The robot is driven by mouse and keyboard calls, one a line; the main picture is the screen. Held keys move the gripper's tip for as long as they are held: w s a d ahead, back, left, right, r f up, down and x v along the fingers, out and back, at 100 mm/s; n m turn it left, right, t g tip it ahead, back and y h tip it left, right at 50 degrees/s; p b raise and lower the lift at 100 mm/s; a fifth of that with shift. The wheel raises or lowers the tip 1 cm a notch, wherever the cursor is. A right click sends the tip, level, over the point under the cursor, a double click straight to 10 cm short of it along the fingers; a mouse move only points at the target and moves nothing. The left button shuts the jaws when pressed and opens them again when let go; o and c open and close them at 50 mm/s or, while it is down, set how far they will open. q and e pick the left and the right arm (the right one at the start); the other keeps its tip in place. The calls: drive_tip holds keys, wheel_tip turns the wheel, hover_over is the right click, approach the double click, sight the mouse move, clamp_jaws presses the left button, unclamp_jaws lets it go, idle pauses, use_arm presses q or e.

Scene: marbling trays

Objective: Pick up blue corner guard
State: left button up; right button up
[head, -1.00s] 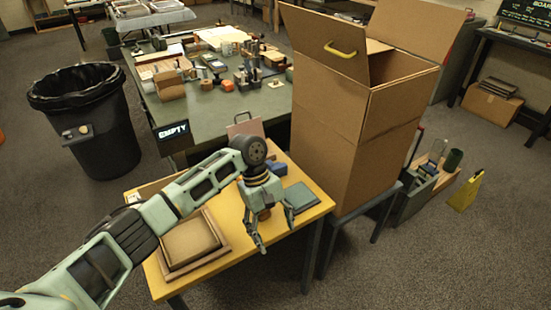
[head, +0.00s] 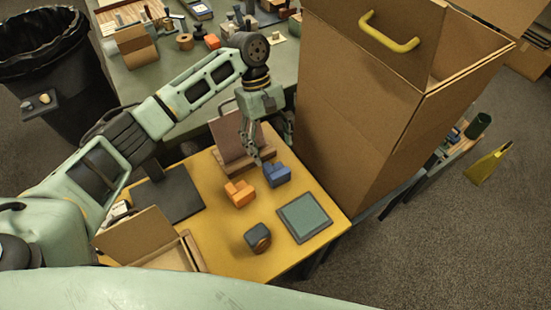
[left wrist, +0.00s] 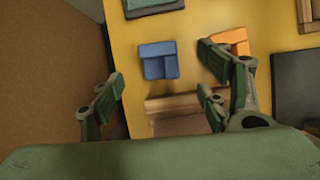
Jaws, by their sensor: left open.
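The blue corner guard (head: 277,175) lies on the yellow table (head: 215,232), just right of an orange corner guard (head: 240,193). My left gripper (head: 273,153) is open and empty, pointing down above and slightly behind the blue guard. In the left wrist view the blue guard (left wrist: 158,60) lies in the gap between the spread fingers of my left gripper (left wrist: 160,72), toward their tips. The orange guard (left wrist: 230,42) is partly hidden behind the right-hand finger there. My right gripper is not in view.
A tall cardboard box (head: 365,110) stands close on the right of the gripper. A wooden stand with an upright panel (head: 235,142) is behind the guards. A green-topped pad (head: 304,217) and a dark rounded block (head: 257,236) lie in front. A dark plate (head: 170,193) lies left.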

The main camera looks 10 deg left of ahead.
sight(278, 171)
use_arm(q)
drive_tip(key=x, duration=0.3)
drive_tip(key=shift+s+d+r, duration=0.1)
drive_tip(key=shift+s, duration=0.15)
drive_tip(key=x, duration=0.2)
drive_tip(key=shift+w+d+f, duration=0.1)
drive_tip(key=shift+f, duration=0.25)
drive_tip(key=shift+d+f, duration=0.15)
drive_tip(key=shift+f, duration=0.6)
drive_tip(key=shift+c, duration=0.2)
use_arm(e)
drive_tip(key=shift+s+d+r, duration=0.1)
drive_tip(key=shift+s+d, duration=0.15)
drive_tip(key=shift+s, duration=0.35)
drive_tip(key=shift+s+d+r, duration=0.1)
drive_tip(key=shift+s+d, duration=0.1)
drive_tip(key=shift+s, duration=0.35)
